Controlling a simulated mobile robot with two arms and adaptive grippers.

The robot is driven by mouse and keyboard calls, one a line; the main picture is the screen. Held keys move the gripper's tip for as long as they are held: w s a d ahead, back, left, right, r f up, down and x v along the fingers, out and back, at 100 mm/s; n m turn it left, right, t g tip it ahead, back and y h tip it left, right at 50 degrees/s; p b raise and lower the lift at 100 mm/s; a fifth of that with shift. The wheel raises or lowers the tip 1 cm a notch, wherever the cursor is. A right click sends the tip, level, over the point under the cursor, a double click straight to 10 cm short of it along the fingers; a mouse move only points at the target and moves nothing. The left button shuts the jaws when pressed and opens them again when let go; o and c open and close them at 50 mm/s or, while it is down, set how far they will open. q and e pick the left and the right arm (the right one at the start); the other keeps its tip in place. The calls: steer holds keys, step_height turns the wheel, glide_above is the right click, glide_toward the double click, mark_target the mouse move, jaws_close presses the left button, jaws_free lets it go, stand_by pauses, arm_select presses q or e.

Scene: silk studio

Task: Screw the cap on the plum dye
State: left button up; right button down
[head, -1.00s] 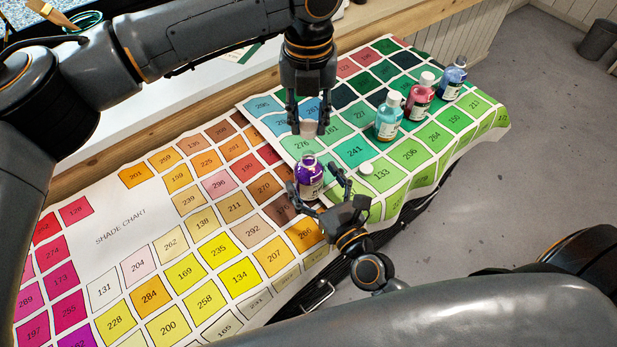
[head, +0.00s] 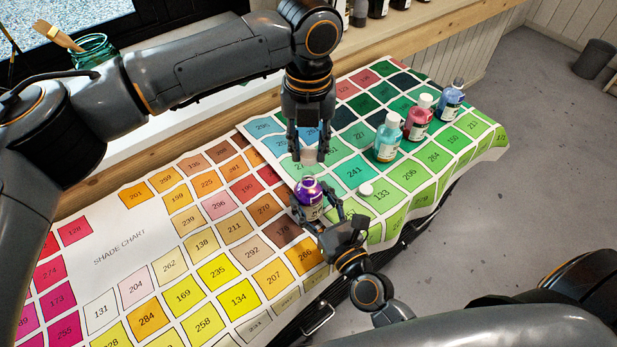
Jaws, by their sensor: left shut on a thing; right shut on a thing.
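The plum dye bottle (head: 308,191), purple with a pale label, stands on the shade chart near the front edge of the table. My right gripper (head: 316,211) is shut on it low down, from the front. My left gripper (head: 309,150) points down above and behind the bottle in the picture. It is shut on a small pale pinkish-grey cap (head: 309,156), partly hidden between the fingertips. The cap looks apart from the bottle, with a gap between them. A loose white cap (head: 366,188) lies on the green part of the chart, right of the bottle.
Teal (head: 388,138), red (head: 419,121) and blue (head: 450,100) dye bottles, all capped, stand in a row at the right. The shade chart (head: 115,250) covers the table and is clear at the left. A jar with brushes (head: 92,50) stands on the sill behind.

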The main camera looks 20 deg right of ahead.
mark_target(309, 165)
arm_select(q)
steer(key=shift+f, duration=1.8)
steer(key=shift+f, duration=0.85)
steer(key=shift+f, duration=0.6)
steer(key=m, duration=0.9)
steer(key=shift+m, duration=0.3)
